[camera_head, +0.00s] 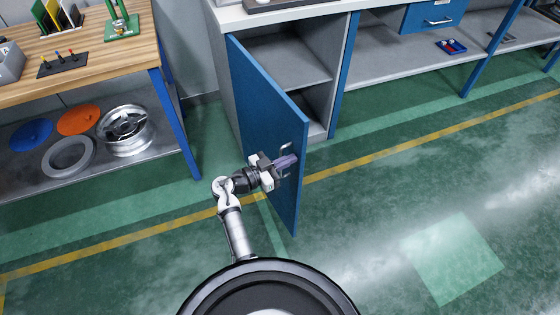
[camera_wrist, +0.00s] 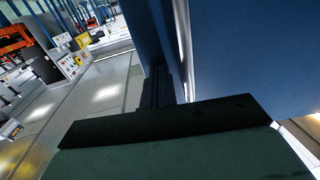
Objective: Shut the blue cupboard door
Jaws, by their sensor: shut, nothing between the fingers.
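The blue cupboard door (camera_head: 262,105) stands wide open, swung out from the left front edge of the grey cupboard (camera_head: 290,58). Its free edge points towards me. A metal handle (camera_head: 286,147) sits on the door near that free edge. My gripper (camera_head: 290,161) is shut and empty at the handle, in front of the door's face. I cannot tell whether it touches the handle or the door. In the wrist view, the dark fingers (camera_wrist: 160,90) show close to the blue door (camera_wrist: 245,55), with a pale vertical strip beside them.
A wooden workbench (camera_head: 95,55) with a blue leg stands at the left, with a wheel rim (camera_head: 126,130) on its lower shelf. Blue-framed shelving (camera_head: 385,68) and a drawer (camera_head: 436,14) run to the right. The green floor right of the door is clear.

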